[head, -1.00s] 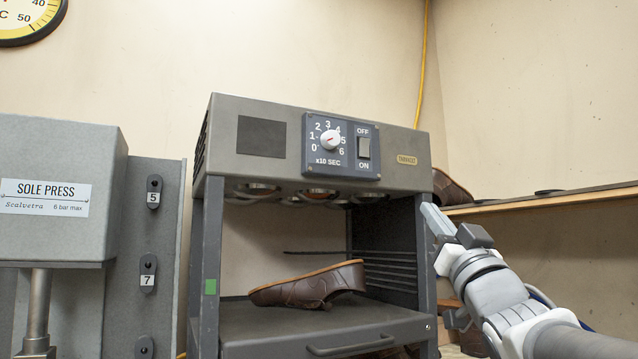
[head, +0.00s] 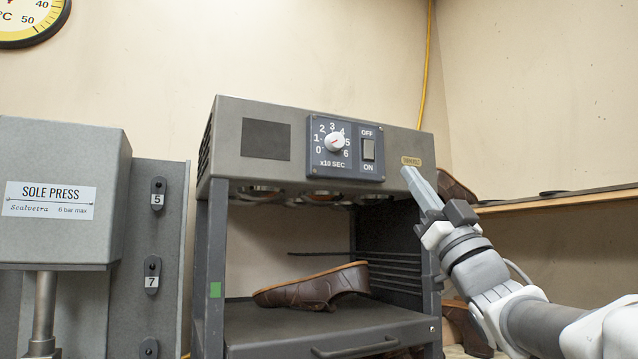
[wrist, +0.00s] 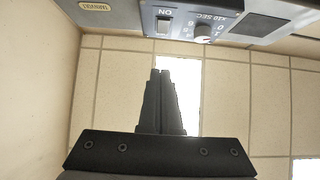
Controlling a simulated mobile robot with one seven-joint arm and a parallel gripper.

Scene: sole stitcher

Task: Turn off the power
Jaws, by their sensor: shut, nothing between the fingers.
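The power switch (head: 368,149) is a rocker on the dark control panel (head: 311,150) of the grey machine, with OFF printed above it and ON below. It also shows in the wrist view (wrist: 163,26), at the top, where the picture is upside down. My gripper (head: 408,171) is shut and empty. In the head view its fingertips are to the right of and a little below the switch, near the yellow label, and apart from the switch. In the wrist view the closed fingers (wrist: 160,75) point toward the panel. Which half of the rocker is pressed I cannot tell.
A timer dial (head: 335,142) sits left of the switch. A brown shoe (head: 312,287) lies on the machine's tray (head: 290,325). A grey sole press (head: 60,190) stands at the left. A wooden shelf (head: 560,200) runs along the right wall.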

